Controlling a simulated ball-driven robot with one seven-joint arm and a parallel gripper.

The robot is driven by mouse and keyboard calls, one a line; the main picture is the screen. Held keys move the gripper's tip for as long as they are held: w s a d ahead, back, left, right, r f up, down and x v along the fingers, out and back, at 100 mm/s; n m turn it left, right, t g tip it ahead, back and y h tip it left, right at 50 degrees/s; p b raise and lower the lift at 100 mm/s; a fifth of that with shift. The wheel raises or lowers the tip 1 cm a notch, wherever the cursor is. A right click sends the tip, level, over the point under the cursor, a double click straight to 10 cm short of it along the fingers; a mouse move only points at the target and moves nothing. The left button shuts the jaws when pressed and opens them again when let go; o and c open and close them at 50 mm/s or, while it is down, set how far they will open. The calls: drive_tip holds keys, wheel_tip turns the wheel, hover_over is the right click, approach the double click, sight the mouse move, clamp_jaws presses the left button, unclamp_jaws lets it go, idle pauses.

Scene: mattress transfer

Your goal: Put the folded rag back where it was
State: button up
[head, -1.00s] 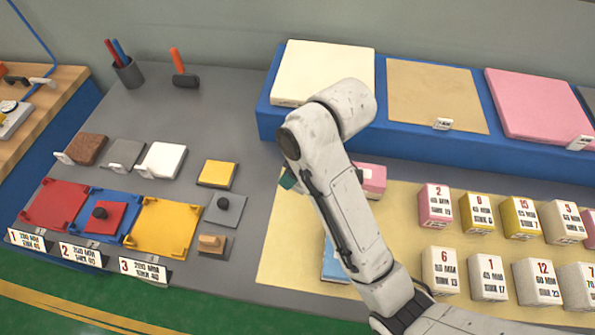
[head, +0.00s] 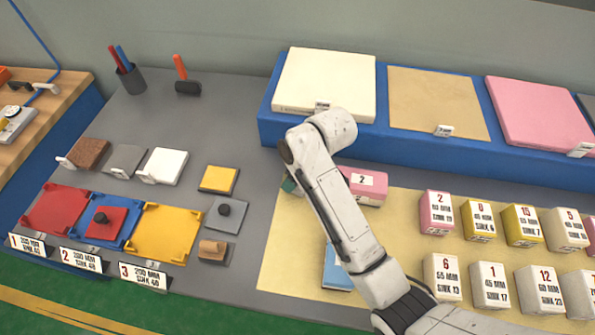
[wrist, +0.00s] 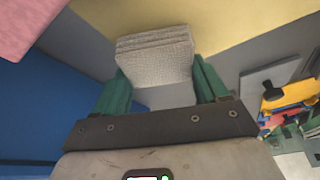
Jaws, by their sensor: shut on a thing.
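The folded rag (wrist: 155,55) is a pale grey, layered cloth pad in the wrist view. It sits between the two green fingers of my gripper (wrist: 160,90), which is shut on it. In the head view my arm hides the rag and most of the gripper; only a bit of a green finger (head: 290,185) shows, near the left edge of the yellow mat (head: 285,250). I cannot tell whether the rag touches the surface below.
A blue block (head: 337,268) is partly hidden. Several numbered blocks stand to the right. The blue riser (head: 268,130) holds foam slabs. Grey table (head: 215,125) is clear left of the riser.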

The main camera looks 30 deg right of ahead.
drive_tip(key=shift+f, duration=0.1)
drive_tip(key=o, duration=1.4)
drive_tip(key=p+v, duration=0.1)
drive_tip(key=v, duration=1.1)
drive_tip(key=shift+p, duration=0.4)
